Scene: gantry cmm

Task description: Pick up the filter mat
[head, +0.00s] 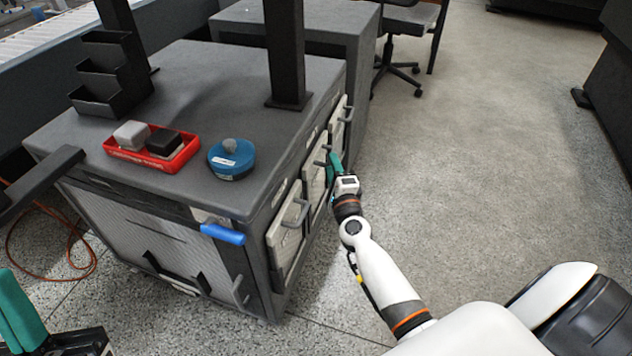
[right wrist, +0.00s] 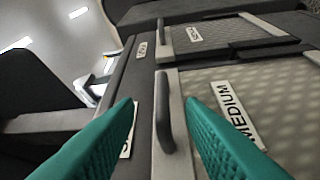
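Pale mesh-faced filter mats in frames, each with a dark bar handle, line the cabinet's right side. In the head view they are a near mat (head: 283,240), a middle mat (head: 315,178) and a far mat (head: 337,125). My right gripper (head: 335,163) is beside the middle and far ones. In the right wrist view a mat labelled MEDIUM (right wrist: 285,95) fills the right, with its handle (right wrist: 164,125) between the teal fingers of my right gripper (right wrist: 160,102). The fingers are apart, with gaps beside the handle. My left gripper (head: 22,312) shows only partly at the lower left.
The grey cabinet top (head: 215,90) carries a red tray (head: 150,163) with two blocks, a round blue container (head: 231,160), black bins (head: 105,75) and a dark column (head: 286,50). A chair (head: 398,50) stands behind. The floor (head: 480,150) to the right is clear.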

